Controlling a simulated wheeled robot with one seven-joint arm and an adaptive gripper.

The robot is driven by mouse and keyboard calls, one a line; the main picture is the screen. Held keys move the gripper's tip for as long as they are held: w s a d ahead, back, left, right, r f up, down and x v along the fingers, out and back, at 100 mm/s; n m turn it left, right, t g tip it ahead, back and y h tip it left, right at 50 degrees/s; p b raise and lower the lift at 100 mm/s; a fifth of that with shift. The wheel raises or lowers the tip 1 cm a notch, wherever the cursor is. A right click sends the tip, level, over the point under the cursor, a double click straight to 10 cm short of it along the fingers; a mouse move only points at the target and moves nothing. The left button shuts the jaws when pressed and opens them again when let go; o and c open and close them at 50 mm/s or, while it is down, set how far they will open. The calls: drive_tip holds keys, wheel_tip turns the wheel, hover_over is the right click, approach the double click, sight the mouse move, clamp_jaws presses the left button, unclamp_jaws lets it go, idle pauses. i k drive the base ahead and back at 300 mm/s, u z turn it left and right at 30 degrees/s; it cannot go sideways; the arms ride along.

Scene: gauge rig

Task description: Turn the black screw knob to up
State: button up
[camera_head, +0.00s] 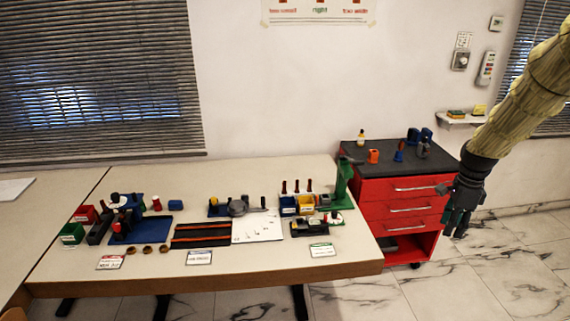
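My gripper (456,230) hangs at the right, pointing down, in front of the red drawer cabinet and well clear of the table. Its fingers are small and dark, so I cannot tell whether they are open or shut; nothing shows held in it. On the table, a blue fixture (130,228) with black and red parts stands at the left. A grey round part with a black handle (239,208) sits near the middle beside a blue base. A black block-like device (309,227) lies at the right. I cannot tell which black part is the screw knob, nor how it is turned.
The table (240,270) has a clear front strip with label cards. Striped dark mats (201,235) and a white sheet (258,227) lie mid-table. A green stand (342,187) rises at the right end. The red cabinet (405,208) stands beside it with small items on top.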

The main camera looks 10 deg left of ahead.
sight(115, 197)
drive_tip(key=i, duration=2.05)
drive_tip(key=u, duration=3.25)
